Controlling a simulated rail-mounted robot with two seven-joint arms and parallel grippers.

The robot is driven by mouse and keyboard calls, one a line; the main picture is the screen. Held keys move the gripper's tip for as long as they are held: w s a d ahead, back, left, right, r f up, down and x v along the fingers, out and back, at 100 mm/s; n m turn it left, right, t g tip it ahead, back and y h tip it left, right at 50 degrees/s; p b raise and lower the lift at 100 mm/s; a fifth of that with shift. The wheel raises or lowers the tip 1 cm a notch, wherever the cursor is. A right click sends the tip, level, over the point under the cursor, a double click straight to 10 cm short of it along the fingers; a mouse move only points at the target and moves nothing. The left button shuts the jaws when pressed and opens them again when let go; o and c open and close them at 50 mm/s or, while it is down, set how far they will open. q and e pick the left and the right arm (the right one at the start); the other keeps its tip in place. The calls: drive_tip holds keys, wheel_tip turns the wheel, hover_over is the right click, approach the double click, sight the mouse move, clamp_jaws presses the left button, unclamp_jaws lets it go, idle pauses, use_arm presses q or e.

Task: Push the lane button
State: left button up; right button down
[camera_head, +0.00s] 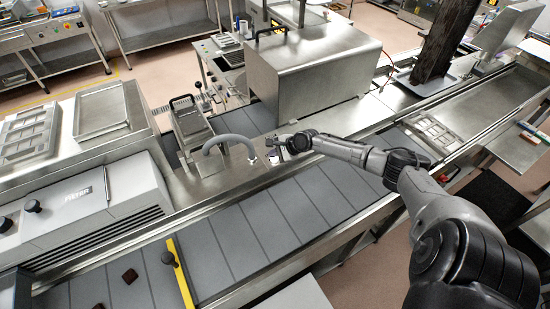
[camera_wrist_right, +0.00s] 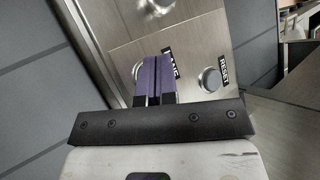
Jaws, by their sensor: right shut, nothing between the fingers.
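The lane button (camera_wrist_right: 137,71) is a round metal button on a steel panel in the right wrist view. Only its left edge shows, because the fingers cover the rest. The partly hidden LANE label (camera_wrist_right: 176,62) is just right of the fingers. My right gripper (camera_wrist_right: 161,72) is shut and empty, its purple pads together in front of the button. I cannot tell whether the tips touch it. In the head view my right gripper (camera_head: 276,143) is over the steel strip behind the conveyor. My left gripper is not in view.
A RESET button (camera_wrist_right: 210,79) sits right of the fingers, and another round control (camera_wrist_right: 160,8) lies above. A grey curved pipe (camera_head: 228,139) stands left of my right gripper. The grey conveyor (camera_head: 240,232) runs in front, with a yellow bar (camera_head: 181,273) across it.

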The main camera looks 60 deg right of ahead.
drive_tip(key=shift+f, duration=0.1)
idle(0.3)
drive_tip(key=shift+f, duration=0.35)
idle(0.3)
drive_tip(key=shift+r+p, duration=0.45)
drive_tip(key=shift+p, duration=0.25)
drive_tip(key=shift+r, duration=0.1)
